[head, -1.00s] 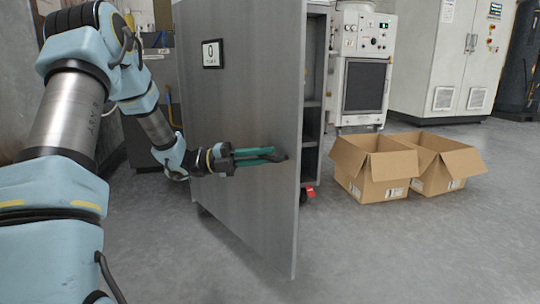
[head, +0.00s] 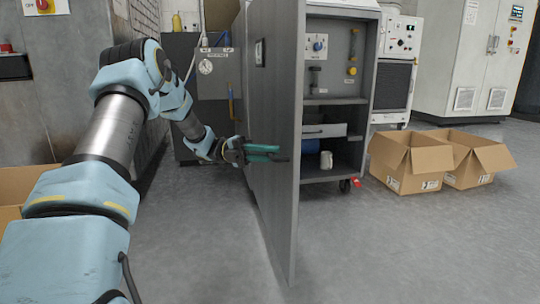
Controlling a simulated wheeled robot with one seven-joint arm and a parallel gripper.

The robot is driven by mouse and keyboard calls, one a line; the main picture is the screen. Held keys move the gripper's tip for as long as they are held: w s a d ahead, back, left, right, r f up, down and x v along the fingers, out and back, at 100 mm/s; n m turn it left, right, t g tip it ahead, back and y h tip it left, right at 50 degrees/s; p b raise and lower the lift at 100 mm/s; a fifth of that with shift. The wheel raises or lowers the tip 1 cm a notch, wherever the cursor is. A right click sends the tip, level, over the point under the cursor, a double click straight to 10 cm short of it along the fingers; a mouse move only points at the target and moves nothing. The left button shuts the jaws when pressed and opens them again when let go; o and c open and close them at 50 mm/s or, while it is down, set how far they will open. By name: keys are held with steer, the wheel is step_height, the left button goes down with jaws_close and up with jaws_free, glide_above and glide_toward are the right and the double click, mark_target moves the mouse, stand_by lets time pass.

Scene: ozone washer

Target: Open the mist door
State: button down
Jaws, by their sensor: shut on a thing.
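The mist door (head: 271,199) is a tall grey metal panel with a small framed sign. It stands swung well out from its grey cabinet (head: 366,100) and shows nearly edge-on. My gripper (head: 272,154), with green fingers, reaches from the left to the door's outer face near its free edge. It is shut on the door's handle, which the fingers mostly hide.
Two open cardboard boxes (head: 410,165) stand on the floor at the right. A white machine (head: 398,65) and a tall white cabinet (head: 465,60) stand behind. Another box (head: 14,190) is at the left edge. The floor in front of the door is clear.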

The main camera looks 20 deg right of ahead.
steer(key=shift+w+a, duration=0.1)
steer(key=shift+a, duration=0.15)
steer(key=c, duration=0.8)
jaws_free()
steer(key=shift+c, duration=0.2)
steer(key=p+v, duration=0.3)
steer(key=v, duration=0.7)
steer(key=shift+w+a+f+p, duration=0.15)
steer(key=shift+w+p, duration=0.15)
steer(key=shift+w, duration=0.05)
steer(key=shift+w, duration=0.1)
